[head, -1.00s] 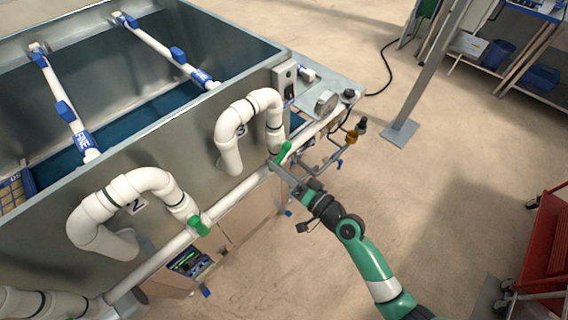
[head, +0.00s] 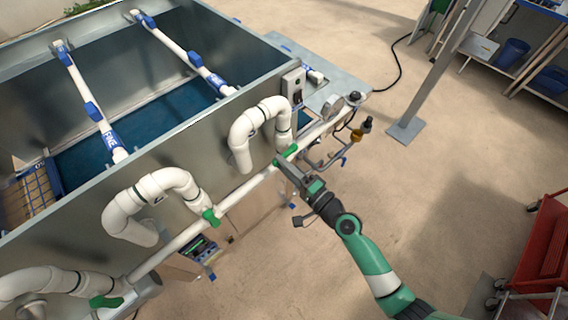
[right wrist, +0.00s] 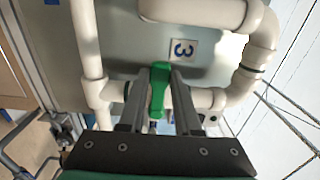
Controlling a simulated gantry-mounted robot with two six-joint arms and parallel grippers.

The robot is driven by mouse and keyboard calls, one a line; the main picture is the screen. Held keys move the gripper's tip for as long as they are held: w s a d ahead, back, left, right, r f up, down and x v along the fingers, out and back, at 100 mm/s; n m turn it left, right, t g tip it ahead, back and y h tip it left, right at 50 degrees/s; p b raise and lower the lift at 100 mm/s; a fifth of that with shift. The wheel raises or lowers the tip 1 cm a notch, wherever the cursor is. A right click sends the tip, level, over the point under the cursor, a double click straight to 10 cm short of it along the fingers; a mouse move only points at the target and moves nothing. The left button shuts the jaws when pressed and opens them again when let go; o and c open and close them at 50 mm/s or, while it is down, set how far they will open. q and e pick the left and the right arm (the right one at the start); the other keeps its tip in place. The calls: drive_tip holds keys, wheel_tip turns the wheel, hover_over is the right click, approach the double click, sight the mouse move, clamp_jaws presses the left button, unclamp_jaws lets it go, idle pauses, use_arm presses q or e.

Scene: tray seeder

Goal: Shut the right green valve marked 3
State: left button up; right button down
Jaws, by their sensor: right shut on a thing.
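The green valve handle (head: 287,153) of the right valve sits on the pipe joint below the farthest white looped pipe in the head view. In the right wrist view the green handle (right wrist: 158,88) stands between my two fingers, crosswise to the short white pipe stub behind it. A label "3" (right wrist: 181,49) is on the tank wall beside it. My right gripper (head: 279,163) is shut on this handle, also in the right wrist view (right wrist: 157,92). The fingers hide part of the valve body. My left gripper is not in view.
Another green valve (head: 211,216) and a third (head: 105,301) sit along the white pipe (head: 245,187). A grey post (head: 432,75) and red cart (head: 545,250) stand farther right. Floor between is clear.

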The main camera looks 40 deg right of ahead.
drive_tip(key=shift+r, duration=0.15)
drive_tip(key=c, duration=0.6)
unclamp_jaws()
drive_tip(key=s+b, duration=0.2)
drive_tip(key=s, duration=0.9)
drive_tip(key=shift+s+d, duration=0.15)
drive_tip(key=shift+s, duration=0.15)
